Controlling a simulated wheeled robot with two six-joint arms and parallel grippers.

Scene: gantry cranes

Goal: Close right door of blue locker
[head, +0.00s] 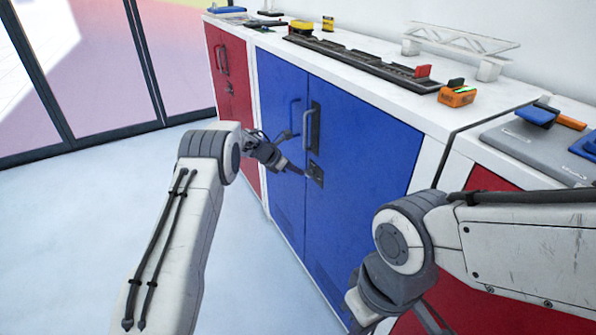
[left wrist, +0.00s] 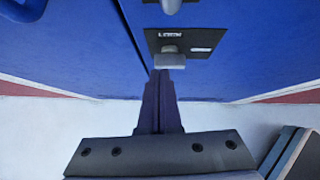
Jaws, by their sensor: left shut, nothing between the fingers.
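The blue locker's right door (head: 365,155) looks flush or nearly flush with the left door (head: 281,115). A narrow dark seam between them also shows in the left wrist view.
A red locker (head: 230,75) stands to the left and another red front (head: 485,180) to the right. The white countertop (head: 400,105) carries a dark rail, a white gantry frame (head: 460,40) and an orange device (head: 457,96). The pale floor at left is clear.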

